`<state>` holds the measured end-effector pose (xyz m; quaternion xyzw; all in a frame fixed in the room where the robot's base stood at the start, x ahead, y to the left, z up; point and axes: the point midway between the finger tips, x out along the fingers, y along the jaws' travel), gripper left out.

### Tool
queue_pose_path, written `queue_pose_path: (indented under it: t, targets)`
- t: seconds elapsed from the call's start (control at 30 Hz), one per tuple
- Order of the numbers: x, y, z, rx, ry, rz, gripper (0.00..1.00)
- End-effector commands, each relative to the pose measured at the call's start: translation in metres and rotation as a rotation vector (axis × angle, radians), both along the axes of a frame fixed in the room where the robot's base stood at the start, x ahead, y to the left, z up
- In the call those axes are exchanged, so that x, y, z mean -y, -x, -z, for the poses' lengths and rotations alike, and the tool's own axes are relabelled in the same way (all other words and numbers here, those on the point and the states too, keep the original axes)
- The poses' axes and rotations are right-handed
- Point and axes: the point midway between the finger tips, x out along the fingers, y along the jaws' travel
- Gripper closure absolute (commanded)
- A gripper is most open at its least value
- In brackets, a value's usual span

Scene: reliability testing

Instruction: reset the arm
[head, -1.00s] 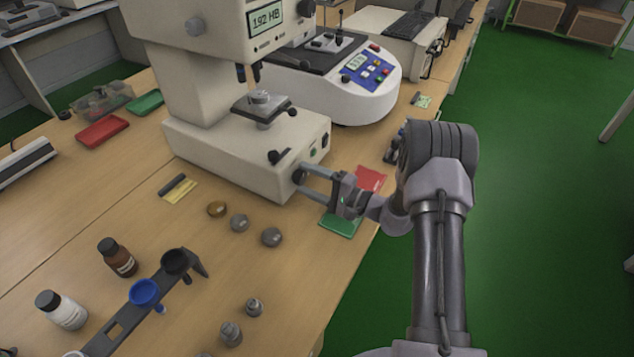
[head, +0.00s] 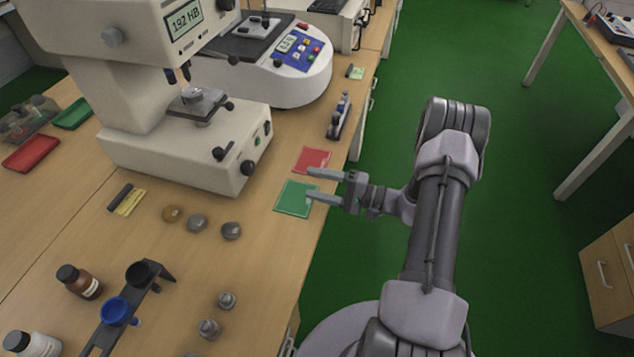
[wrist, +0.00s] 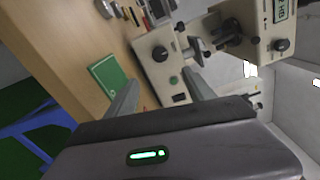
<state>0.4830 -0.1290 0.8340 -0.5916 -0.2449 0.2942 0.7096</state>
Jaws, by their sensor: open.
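My gripper (head: 312,184) is open with nothing between its fingers. In the head view it hangs at the table's right edge, its fingers pointing left above the green card (head: 296,198) and beside the red card (head: 311,160). In the wrist view both fingers show apart (wrist: 160,97), with the hardness tester and the green card (wrist: 108,76) beyond them. My arm reaches up from the lower right of the head view, over the floor.
The hardness tester (head: 180,150) stands left of my gripper, with its knob facing it. Round samples (head: 197,223), a brown bottle (head: 80,282) and a dark rack (head: 140,300) stand on the table (head: 235,285).

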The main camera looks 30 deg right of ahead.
Motion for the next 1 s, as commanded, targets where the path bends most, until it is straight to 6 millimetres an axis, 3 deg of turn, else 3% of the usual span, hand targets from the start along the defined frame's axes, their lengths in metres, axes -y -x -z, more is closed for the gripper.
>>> queue_pose_path:
  t: [0.27,0.37,0.4,0.5,0.6,0.67,0.8,0.9,1.0]
  targets:
    - [-0.006,-0.001,-0.007,-0.006,0.008,-0.024,0.38]
    - [-0.039,0.001,-0.047,-0.058,0.063,-0.171,0.38]
    - [-0.061,0.008,-0.071,-0.1,0.108,-0.261,0.38]
    - [-0.119,0.042,-0.125,-0.233,0.28,-0.472,0.38]
    - [-0.159,0.089,-0.162,-0.356,0.505,-0.589,0.38]
    - [-0.174,0.118,-0.18,-0.408,0.653,-0.609,0.38]
    - [-0.185,0.178,-0.21,-0.449,0.99,-0.518,0.38]
    - [-0.18,0.205,-0.226,-0.403,1.159,-0.379,0.38]
    - [-0.174,0.22,-0.238,-0.339,1.245,-0.25,0.38]
